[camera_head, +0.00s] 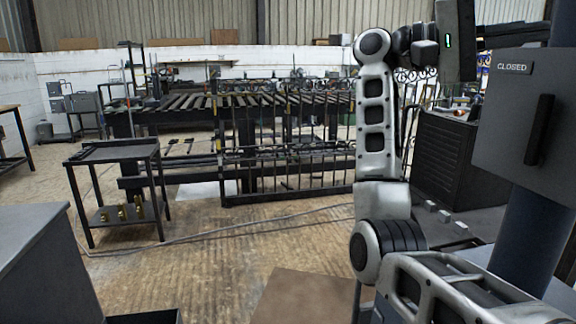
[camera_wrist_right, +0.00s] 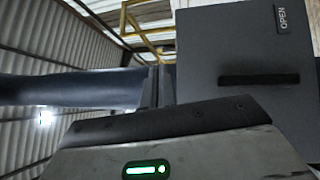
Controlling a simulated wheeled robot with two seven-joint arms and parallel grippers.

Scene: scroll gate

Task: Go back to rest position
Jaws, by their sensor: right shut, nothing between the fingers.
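My right arm rises from the bottom right of the head view, bends at an elbow near the top and ends in a dark gripper housing with a small green light. My right gripper (camera_head: 512,36) points right, near the top of the grey control box (camera_head: 505,110), and is shut and empty. The box has a "CLOSED" label and a dark vertical handle (camera_head: 540,130). In the right wrist view the shut fingers (camera_wrist_right: 160,86) stand between a dark post (camera_wrist_right: 70,90) and a grey box face (camera_wrist_right: 235,45) with an "OPEN" label and a dark handle (camera_wrist_right: 258,80). My left gripper is not in view.
A dark blue pole (camera_head: 530,235) stands below the control box, close to my right arm. A black cart (camera_head: 115,153) and a roller conveyor (camera_head: 200,102) stand further back. A grey cabinet (camera_head: 45,270) is at the lower left. The brown floor in the middle is mostly clear.

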